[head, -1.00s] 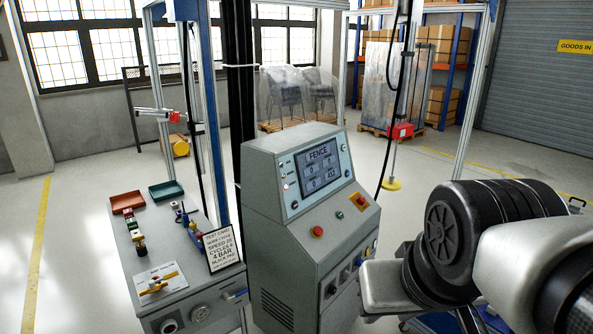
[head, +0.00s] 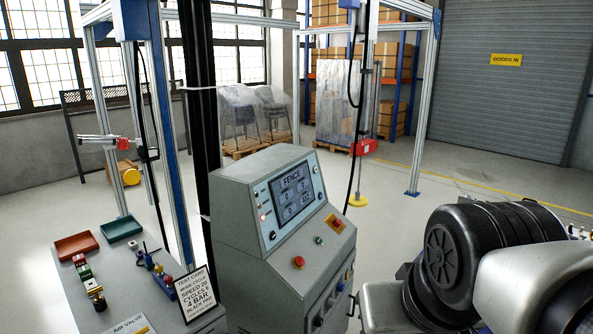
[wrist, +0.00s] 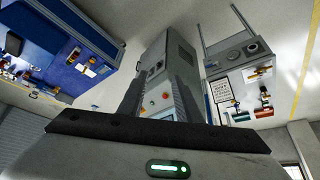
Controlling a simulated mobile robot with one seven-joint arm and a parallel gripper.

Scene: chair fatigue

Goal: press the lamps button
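The grey control console (head: 235,235) stands in the middle of the head view. A red mushroom button (head: 298,262) sits on the lower ledge. Labels by the small buttons are too small to read, so I cannot tell which is the lamps button. My gripper (wrist: 158,78) shows in the wrist view with its two fingers apart and nothing between them. The console (wrist: 168,65) lies beyond the fingers, clear of them. The gripper is not visible in the head view.
A bench with a test card (head: 196,294), a red tray (head: 76,246) and a green tray (head: 121,228) stands left of the console. A frame post (head: 420,110) and hanging cable stand behind. A blue bench (wrist: 68,40) shows in the wrist view.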

